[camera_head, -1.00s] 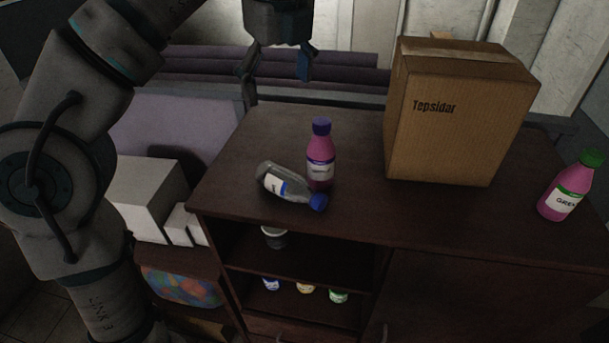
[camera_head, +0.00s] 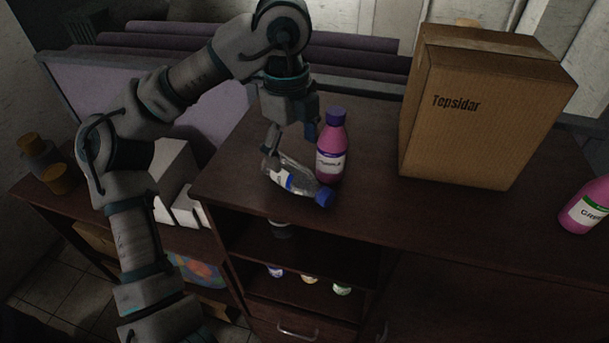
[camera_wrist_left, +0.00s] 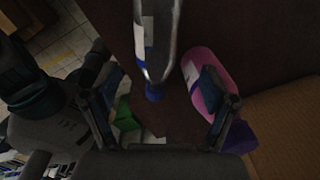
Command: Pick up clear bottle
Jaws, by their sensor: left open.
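The clear bottle (camera_head: 299,183) lies on its side on the dark cabinet top, its blue cap toward the lower right. In the left wrist view the clear bottle (camera_wrist_left: 158,48) shows between the fingers, cap end toward the palm. My left gripper (camera_head: 290,148) is open just above the bottle, one finger overlapping its rear end in the head view; I cannot tell if they touch. The left gripper also shows in the wrist view (camera_wrist_left: 160,82), its fingers apart. My right gripper is not in view.
A pink bottle with a purple cap (camera_head: 331,155) stands close beside the clear bottle, near one finger. A cardboard box (camera_head: 455,130) stands to the right. Another pink bottle (camera_head: 588,208) is at the right edge. The cabinet top (camera_head: 400,215) in front is bare.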

